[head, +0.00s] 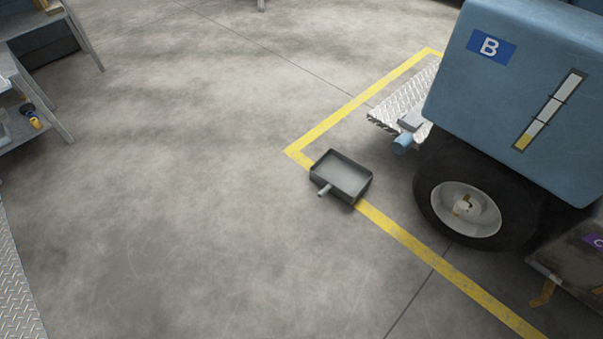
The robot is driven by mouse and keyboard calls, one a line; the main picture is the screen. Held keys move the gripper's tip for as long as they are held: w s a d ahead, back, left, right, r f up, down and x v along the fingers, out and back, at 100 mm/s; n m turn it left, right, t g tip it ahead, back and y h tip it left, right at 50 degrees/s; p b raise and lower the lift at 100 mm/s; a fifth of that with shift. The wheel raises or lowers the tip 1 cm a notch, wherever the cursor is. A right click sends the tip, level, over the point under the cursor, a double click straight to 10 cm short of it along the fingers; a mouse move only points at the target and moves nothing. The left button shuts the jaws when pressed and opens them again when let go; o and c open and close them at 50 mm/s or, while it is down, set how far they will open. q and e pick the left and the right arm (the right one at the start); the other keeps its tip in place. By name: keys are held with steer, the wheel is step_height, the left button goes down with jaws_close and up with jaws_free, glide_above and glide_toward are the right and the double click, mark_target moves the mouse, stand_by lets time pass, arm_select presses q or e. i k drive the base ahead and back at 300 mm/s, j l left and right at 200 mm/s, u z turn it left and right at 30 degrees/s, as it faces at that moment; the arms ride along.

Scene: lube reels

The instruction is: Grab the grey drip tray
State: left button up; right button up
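The grey drip tray (354,189) lies on the concrete floor near the middle of the head view. It is a shallow open box that looks empty, with a short handle or spout (324,191) pointing to the lower left. It rests on the yellow floor line, close to the line's corner. Neither of my grippers shows in the head view.
A blue wheeled cart marked B (485,85) stands right of the tray, with a black tyre (430,197) and a tread-plate step (395,105). The yellow line (410,243) runs beside it. A shelf (50,128) stands at the left. The floor left of the tray is clear.

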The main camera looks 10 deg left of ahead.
mark_target(343, 177)
steer(key=i+j, duration=0.3)
steer(key=i, duration=0.15)
steer(key=i+j, duration=0.25)
steer(key=i, duration=0.2)
steer(key=i+j+u, duration=0.1)
steer(key=i+j, duration=0.2)
steer(key=i, duration=0.15)
